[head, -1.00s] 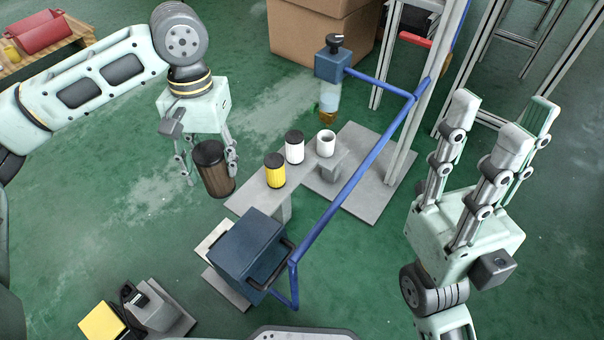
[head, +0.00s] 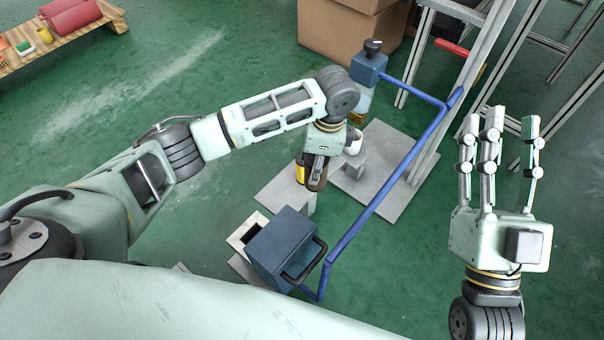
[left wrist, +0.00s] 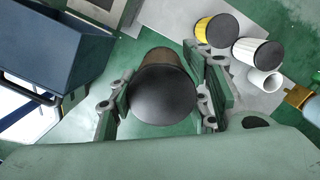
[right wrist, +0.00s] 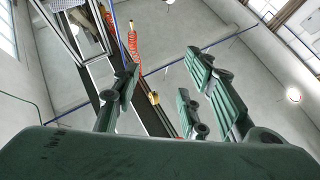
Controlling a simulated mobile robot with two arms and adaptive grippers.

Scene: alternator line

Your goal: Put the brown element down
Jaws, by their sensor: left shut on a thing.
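The brown element (left wrist: 163,88), a cylinder with a black cap, sits between the fingers of my left gripper (left wrist: 165,105) in the left wrist view. My left gripper is shut on it. In the head view the brown element (head: 317,181) is mostly hidden under the left hand, close to the yellow element (head: 299,171). In the left wrist view, the yellow (left wrist: 216,32) and white (left wrist: 257,50) elements and a white cup (left wrist: 264,79) stand apart from it, to the right. My right gripper (head: 501,120) is open and empty, fingers pointing up.
A grey stand plate (head: 274,190) lies below the left hand. A blue box (head: 284,248) with a black handle stands in front, and a blue rail (head: 378,201) runs on the right. Cardboard boxes (head: 344,35) stand at the back.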

